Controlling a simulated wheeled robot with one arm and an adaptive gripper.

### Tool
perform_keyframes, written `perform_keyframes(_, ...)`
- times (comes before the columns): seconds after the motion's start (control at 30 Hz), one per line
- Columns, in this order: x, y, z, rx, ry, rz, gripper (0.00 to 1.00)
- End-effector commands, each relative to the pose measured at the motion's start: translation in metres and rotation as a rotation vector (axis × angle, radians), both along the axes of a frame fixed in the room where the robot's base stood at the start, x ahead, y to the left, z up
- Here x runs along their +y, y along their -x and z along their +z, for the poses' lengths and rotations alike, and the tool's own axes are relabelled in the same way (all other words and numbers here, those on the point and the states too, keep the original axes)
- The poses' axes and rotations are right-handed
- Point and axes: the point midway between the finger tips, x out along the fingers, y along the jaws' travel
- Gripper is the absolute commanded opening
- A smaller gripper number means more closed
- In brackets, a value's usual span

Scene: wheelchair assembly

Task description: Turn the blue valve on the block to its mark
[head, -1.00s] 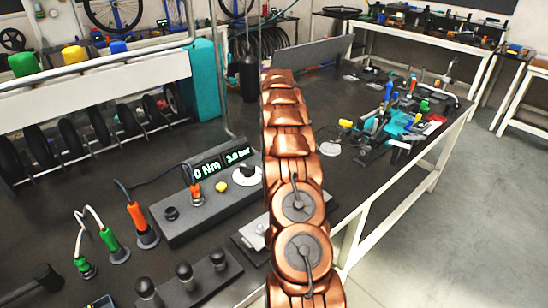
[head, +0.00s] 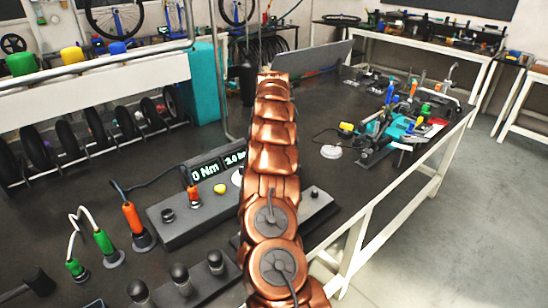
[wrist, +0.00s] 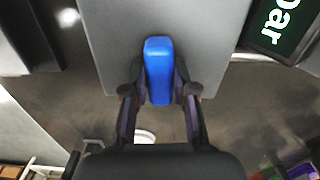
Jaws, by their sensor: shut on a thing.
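The blue valve (wrist: 159,82) shows in the wrist view as an upright blue lever against the grey block (wrist: 205,35). My gripper (wrist: 160,68) is shut on it, one dark finger on each side. In the head view the grey block (head: 180,228) sits on the dark bench with its displays at the back. There my copper arm hides the valve and the gripper. I cannot make out the mark in either view.
A display reading "bar" (wrist: 281,22) is close on the right in the wrist view. In the head view, an orange plug (head: 137,222), a green plug (head: 104,242) and black knobs (head: 180,277) stand left of my arm. A cluttered fixture (head: 395,130) lies at the back right.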

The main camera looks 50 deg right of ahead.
Motion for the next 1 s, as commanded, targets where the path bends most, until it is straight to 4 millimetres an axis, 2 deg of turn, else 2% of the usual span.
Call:
perform_keyframes(0.3,-0.0005,0.0005,0.0000,0.000,0.000,-0.082,0.00)
perform_keyframes(0.73,-0.0007,0.0005,0.0003,0.000,0.000,-0.090,0.00)
perform_keyframes(0.77,-0.0007,0.0005,0.0004,0.000,0.000,-0.090,0.29)
perform_keyframes(1.0,-0.0004,0.0002,0.0003,0.000,0.000,-0.089,0.52)
